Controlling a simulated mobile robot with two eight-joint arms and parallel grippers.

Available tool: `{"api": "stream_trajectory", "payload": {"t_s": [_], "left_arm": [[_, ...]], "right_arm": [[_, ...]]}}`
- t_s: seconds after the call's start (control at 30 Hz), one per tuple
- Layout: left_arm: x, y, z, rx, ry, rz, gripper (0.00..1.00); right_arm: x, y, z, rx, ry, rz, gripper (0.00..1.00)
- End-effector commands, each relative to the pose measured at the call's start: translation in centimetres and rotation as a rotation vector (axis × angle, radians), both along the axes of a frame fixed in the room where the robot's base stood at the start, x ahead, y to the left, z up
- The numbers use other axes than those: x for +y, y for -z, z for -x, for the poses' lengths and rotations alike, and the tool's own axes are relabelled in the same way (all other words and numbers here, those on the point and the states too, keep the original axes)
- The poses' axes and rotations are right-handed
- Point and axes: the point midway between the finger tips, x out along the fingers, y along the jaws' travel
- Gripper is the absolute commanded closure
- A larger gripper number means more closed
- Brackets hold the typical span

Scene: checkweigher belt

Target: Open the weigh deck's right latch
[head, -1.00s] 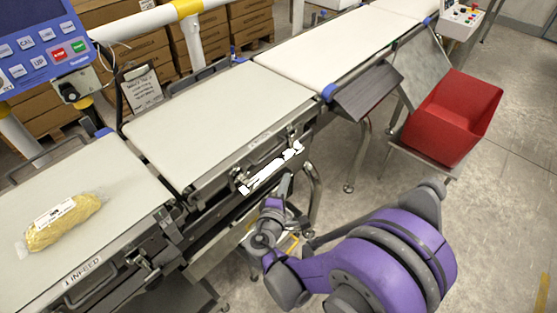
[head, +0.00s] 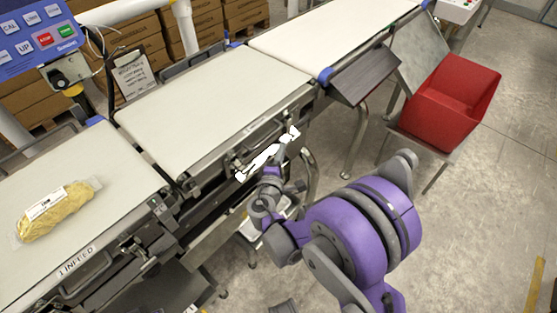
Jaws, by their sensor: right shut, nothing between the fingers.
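The weigh deck is the middle belt section (head: 205,100), with a pale top and a dark metal side rail facing me. The right latch (head: 284,119) is a small metal fitting near the right end of that rail. A similar small fitting (head: 236,166) sits at the left end. I cannot tell whether the fingertips touch anything. My left gripper is not in view.
The infeed belt (head: 120,195) at left carries a bag of yellow food (head: 55,211). A red bin (head: 450,108) stands at right beside a dark chute (head: 365,75). A blue control panel (head: 35,38) is at upper left. The floor at lower right is open.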

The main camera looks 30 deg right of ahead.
Motion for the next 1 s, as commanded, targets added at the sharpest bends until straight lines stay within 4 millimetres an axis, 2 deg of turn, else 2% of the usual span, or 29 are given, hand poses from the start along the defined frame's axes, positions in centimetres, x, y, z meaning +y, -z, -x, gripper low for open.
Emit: {"api": "stream_trajectory", "payload": {"t_s": [0.1, 0.3, 1.0], "left_arm": [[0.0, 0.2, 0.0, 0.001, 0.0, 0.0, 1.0], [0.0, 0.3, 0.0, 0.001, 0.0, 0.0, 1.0], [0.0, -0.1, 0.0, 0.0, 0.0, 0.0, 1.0]], "right_arm": [[-1.1, 0.2, -1.4, 0.0, 0.002, 0.001, 1.0], [-1.9, 0.3, -2.4, 0.001, 0.001, 0.001, 1.0], [-2.1, 0.1, -2.2, 0.051, 0.0, 0.021, 1.0]]}}
